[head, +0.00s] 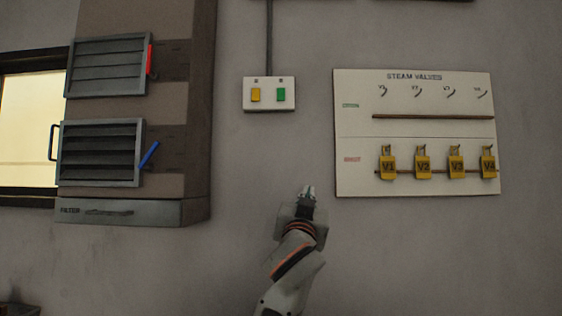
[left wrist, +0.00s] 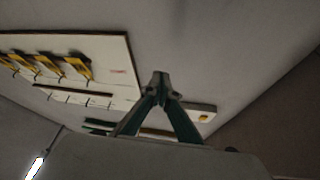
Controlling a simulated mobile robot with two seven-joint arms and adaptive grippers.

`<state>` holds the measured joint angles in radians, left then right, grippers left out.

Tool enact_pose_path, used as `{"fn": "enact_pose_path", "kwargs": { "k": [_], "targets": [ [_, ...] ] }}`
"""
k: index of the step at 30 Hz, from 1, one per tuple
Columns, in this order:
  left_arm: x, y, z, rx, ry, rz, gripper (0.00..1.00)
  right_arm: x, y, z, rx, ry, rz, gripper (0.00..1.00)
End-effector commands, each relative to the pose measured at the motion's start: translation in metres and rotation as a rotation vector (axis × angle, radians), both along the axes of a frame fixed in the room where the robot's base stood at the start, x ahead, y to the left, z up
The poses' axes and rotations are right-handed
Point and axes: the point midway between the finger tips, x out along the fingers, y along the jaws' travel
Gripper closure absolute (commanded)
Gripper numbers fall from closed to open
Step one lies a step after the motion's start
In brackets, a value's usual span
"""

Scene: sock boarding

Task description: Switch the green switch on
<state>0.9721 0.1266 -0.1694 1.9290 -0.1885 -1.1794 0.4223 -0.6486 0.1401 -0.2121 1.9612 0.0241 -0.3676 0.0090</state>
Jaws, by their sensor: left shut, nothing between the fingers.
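There the yellow switch (left wrist: 204,118) shows and the green one is hidden. My right gripper is out of view.
A steam valves board (head: 415,125) with several yellow tags hangs right of the plate. A filter cabinet (head: 150,212) with louvred panels stands at the left. A cable (head: 269,40) runs up from the plate. The wall between gripper and plate is clear.

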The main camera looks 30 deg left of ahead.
Motion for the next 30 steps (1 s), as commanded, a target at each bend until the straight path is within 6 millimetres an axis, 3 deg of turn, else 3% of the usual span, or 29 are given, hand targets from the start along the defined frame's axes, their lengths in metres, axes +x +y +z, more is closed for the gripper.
{"fn": "enact_pose_path", "kwargs": {
  "k": [1,3,6,9,15,25,30],
  "targets": [
    [-0.015,0.003,0.043,-0.011,-0.062,0.009,1.0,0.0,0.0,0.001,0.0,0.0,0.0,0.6],
    [-0.034,0.008,0.089,-0.03,-0.131,0.019,1.0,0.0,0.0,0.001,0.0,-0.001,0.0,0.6],
    [-0.06,0.013,0.14,-0.051,-0.211,0.031,1.0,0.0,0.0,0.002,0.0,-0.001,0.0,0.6],
    [-0.08,0.017,0.173,-0.066,-0.265,0.038,1.0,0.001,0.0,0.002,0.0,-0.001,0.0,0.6],
    [-0.096,0.019,0.196,-0.078,-0.303,0.041,1.0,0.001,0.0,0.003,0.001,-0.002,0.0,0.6],
    [-0.095,0.02,0.197,-0.077,-0.303,0.042,1.0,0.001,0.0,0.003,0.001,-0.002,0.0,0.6],
    [-0.085,0.026,0.207,-0.076,-0.303,0.043,1.0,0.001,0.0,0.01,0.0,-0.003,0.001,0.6]
  ]
}}
